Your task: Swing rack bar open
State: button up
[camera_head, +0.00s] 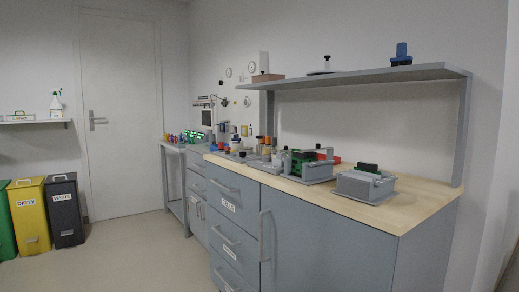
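My gripper is not in view. I cannot tell for sure which thing is the rack bar. A grey fixture with green parts (322,173) stands on the wooden worktop (408,206), with a dark knob and a red part near it. To its right, a grey box-like fixture (356,187) with a dark bar-like piece on top stands near the worktop's front edge. Both are too small to show whether any bar on them is open or closed.
A grey shelf (375,76) overhangs the worktop. Bottles and small items crowd its left part. Grey cabinets (335,237) with handles are below. Green, yellow (30,221) and black bins (65,214) stand at left by a closed door (122,150). The floor (150,252) in front is clear.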

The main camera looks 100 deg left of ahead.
aim_at(318, 145)
jog(key=u, duration=0.5)
jog(key=j+u, duration=0.1)
jog(key=u, duration=1.85)
jog(key=i+j+u, duration=0.2)
jog(key=i+u, duration=0.25)
